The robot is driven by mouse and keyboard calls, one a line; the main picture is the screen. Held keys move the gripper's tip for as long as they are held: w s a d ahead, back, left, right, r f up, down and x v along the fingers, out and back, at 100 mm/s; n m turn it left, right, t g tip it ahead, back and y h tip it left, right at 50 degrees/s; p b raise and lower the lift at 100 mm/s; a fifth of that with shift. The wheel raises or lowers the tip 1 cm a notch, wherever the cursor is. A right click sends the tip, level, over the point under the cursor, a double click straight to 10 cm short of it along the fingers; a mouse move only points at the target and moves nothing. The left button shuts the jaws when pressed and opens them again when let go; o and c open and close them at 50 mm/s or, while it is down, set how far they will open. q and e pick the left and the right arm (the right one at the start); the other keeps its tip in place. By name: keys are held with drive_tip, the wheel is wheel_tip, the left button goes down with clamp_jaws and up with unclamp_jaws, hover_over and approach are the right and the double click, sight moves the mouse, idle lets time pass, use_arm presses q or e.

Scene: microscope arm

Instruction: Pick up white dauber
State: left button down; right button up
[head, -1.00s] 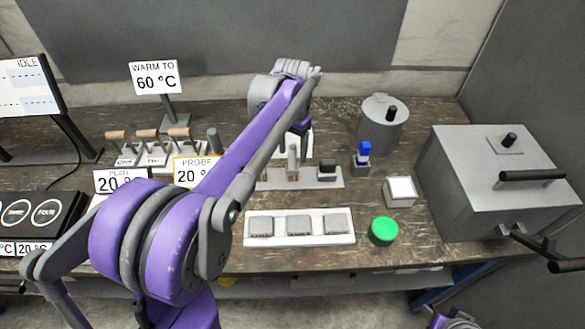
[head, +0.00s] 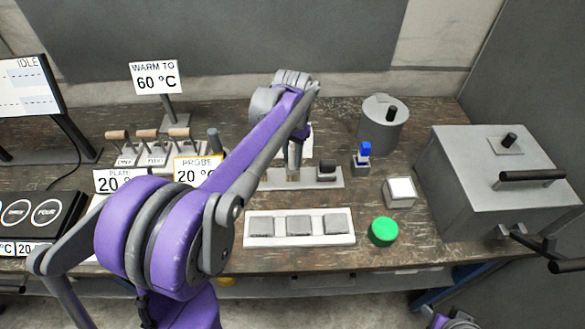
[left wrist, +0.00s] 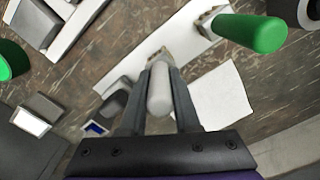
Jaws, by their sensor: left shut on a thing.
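The white dauber (left wrist: 160,92) is between the two fingers of my left gripper (left wrist: 160,72) in the left wrist view. In the head view the left gripper (head: 295,150) is over the grey rack strip (head: 308,182), with the pale dauber upright in it. A tan tip shows at the dauber's far end, close over the rack; I cannot tell whether it touches. A green-handled dauber (left wrist: 250,32) stands near it in the left wrist view; my arm hides it in the head view.
A blue-capped bottle (head: 362,155), white-topped box (head: 400,190), green disc (head: 383,231) and tray of grey pads (head: 300,240) are nearby. A large grey box (head: 470,200) stands at right.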

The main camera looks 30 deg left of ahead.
use_arm(q)
wheel_tip(320, 180, up, 10)
use_arm(e)
drive_tip(key=shift+w+r, duration=0.15)
drive_tip(key=shift+r, duration=0.2)
idle(2.5)
